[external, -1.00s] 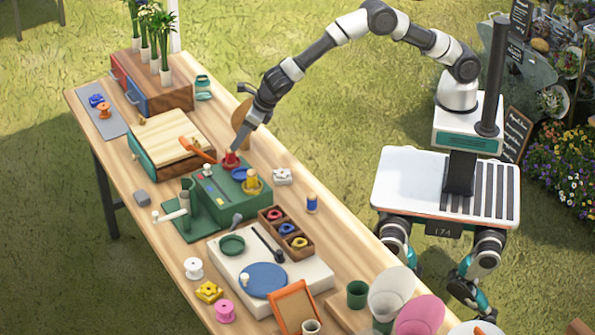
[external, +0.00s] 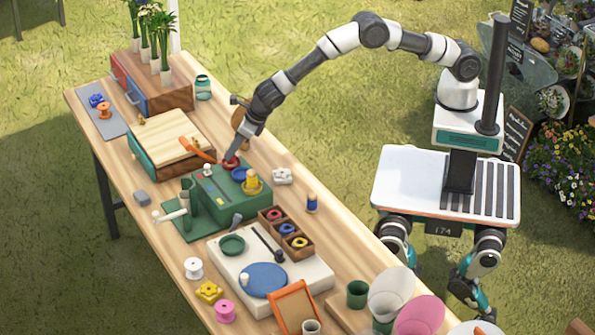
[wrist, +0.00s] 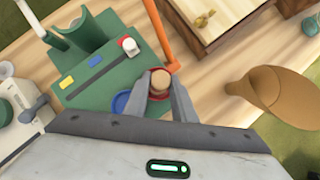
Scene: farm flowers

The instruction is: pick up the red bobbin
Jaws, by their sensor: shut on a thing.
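The red bobbin (wrist: 161,82) has a tan top and shows between my fingers in the wrist view. It is at the far right corner of the green box (external: 219,199), over a red round base (external: 231,163). My gripper (external: 232,154) points down there, and its fingers (wrist: 163,94) are shut on the bobbin's two sides. In the external view the fingers hide most of the bobbin. I cannot tell whether it touches the base.
Beside it are an empty blue dish (external: 239,174), a yellow bobbin (external: 251,180) and a white knob (external: 207,170). An orange bar (external: 197,149) passes close by. A brown rounded object (wrist: 277,90) stands right of my gripper in the wrist view.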

